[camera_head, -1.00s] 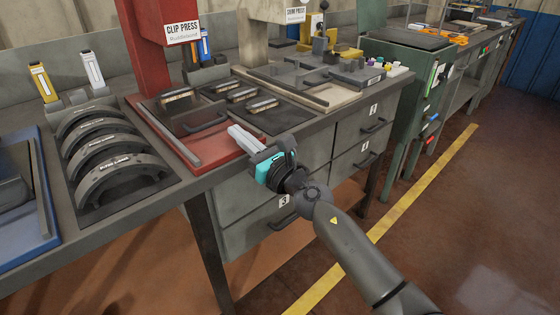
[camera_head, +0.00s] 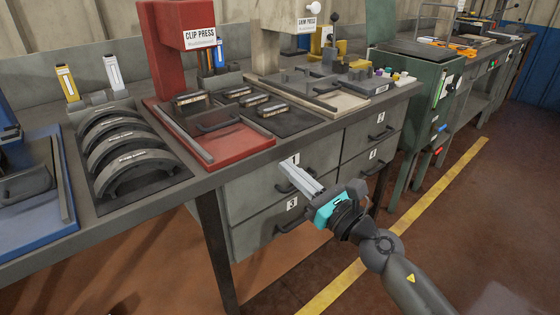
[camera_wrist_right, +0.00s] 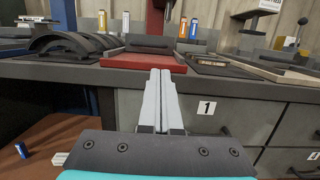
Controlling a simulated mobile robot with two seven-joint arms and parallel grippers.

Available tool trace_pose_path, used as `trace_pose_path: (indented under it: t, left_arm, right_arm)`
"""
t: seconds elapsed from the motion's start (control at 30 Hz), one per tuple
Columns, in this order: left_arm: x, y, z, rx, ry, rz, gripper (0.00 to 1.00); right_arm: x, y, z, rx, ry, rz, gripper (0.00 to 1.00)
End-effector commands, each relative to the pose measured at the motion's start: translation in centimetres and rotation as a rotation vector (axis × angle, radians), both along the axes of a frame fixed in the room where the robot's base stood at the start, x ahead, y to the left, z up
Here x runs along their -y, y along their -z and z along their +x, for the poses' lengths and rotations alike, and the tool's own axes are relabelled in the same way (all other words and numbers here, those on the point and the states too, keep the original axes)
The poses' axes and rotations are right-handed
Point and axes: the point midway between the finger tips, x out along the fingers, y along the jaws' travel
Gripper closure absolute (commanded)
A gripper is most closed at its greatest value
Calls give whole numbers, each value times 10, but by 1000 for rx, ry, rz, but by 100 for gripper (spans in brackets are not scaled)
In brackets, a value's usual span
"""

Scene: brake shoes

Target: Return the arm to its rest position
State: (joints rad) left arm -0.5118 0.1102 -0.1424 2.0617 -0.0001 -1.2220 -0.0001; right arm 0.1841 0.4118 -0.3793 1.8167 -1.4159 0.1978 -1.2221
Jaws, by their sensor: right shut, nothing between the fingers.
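My right gripper (camera_head: 298,172) is shut and empty. It is in front of the bench drawers, clear of the bench top, with its fingers pointing toward the drawer labelled 1 (camera_head: 270,177). In the right wrist view the two fingers (camera_wrist_right: 158,75) lie together, below the bench's front edge (camera_wrist_right: 60,73). My right arm (camera_head: 405,275) comes in from the lower right. My left gripper does not show.
The bench holds a red clip press (camera_head: 165,60), several curved brake shoes (camera_head: 130,170), a red tray (camera_head: 230,147) and a blue fixture (camera_head: 50,210). Drawer handles (camera_head: 290,222) stick out near my gripper. A green cabinet (camera_head: 425,75) stands to the right. The floor on the right is open.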

Motion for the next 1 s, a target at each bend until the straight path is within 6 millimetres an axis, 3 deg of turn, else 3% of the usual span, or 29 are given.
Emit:
trace_pose_path:
  t: [0.17,0.33,0.47,0.53,0.67,0.8,0.97,1.0]
  left_arm:
    - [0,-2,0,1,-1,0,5]
    - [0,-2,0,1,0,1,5]
    - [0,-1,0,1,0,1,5]
    - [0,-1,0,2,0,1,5]
    - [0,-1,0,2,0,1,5]
    - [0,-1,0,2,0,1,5]
    - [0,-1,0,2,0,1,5]
    - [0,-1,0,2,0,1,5]
  right_arm:
    - [9,2,-5,-43,22,85,100]
    - [47,20,-7,-274,158,545,100]
    - [93,68,-19,-530,345,1051,100]
    - [114,104,-34,-659,463,1318,100]
    - [137,182,-81,-875,731,1790,100]
    - [137,251,-148,-1030,1048,2197,100]
    - [118,299,-223,-1119,1411,2509,100]
    - [112,307,-241,1100,-1461,-2500,100]
